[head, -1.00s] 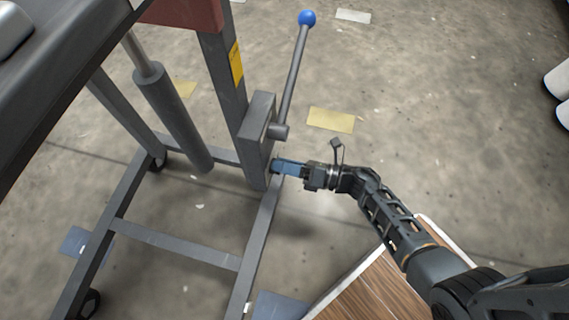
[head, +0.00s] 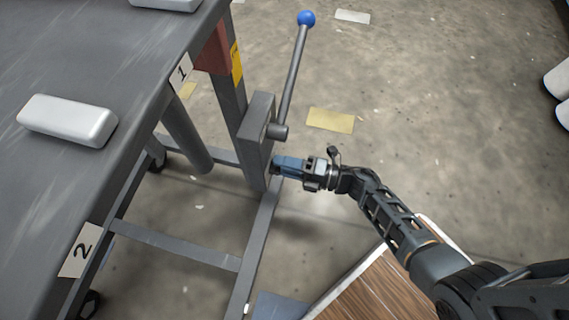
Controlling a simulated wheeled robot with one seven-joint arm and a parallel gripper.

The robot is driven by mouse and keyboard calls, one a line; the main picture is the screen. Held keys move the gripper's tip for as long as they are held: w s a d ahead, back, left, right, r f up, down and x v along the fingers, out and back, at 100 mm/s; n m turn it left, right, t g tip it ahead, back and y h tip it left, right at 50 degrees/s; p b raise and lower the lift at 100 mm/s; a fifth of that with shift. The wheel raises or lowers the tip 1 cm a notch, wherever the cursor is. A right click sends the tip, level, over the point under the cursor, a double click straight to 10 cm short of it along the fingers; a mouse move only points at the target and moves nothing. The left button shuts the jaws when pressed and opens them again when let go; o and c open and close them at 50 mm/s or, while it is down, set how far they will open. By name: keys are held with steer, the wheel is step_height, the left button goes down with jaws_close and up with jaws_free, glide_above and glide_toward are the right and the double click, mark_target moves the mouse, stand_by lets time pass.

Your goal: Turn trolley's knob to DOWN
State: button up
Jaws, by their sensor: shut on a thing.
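The trolley has a grey top (head: 70,75) with a grey wheeled frame (head: 180,243) below it. A grey box (head: 257,135) on the trolley's side post carries a long lever (head: 294,75) with a blue ball at its end. My gripper (head: 276,165) is at the lower right face of this box, its blue fingers shut on the knob there. The fingers hide the knob, so its marking and pointer cannot be read.
White rounded blocks (head: 68,120) lie on the trolley's top, beside labels 1 (head: 182,73) and 2 (head: 80,250). The lever rises just above my gripper. A wooden surface (head: 375,292) lies below my arm. Open concrete floor (head: 430,110) is to the right.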

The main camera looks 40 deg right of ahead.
stand_by(0.4)
steer(key=o, duration=1)
steer(key=shift+p+v, duration=0.4)
steer(key=shift+v, duration=3.5)
steer(key=s+a+r+m+h, duration=0.2)
steer(key=s+r+m+h, duration=0.3)
steer(key=s+r+m, duration=0.8)
steer(key=s+a+r+m+h, duration=0.3)
steer(key=s+r+m+h, duration=0.35)
steer(key=r+m, duration=0.75)
steer(key=shift+n+y, duration=0.45)
steer(key=shift+n, duration=0.45)
steer(key=r+p, duration=1)
steer(key=r, duration=0.1)
steer(key=r+p, duration=1)
steer(key=s+r+p, duration=0.1)
steer(key=r+p, duration=0.9)
steer(key=r, duration=0.1)
steer(key=shift+s+r, duration=0.1)
steer(key=shift+r, duration=0.25)
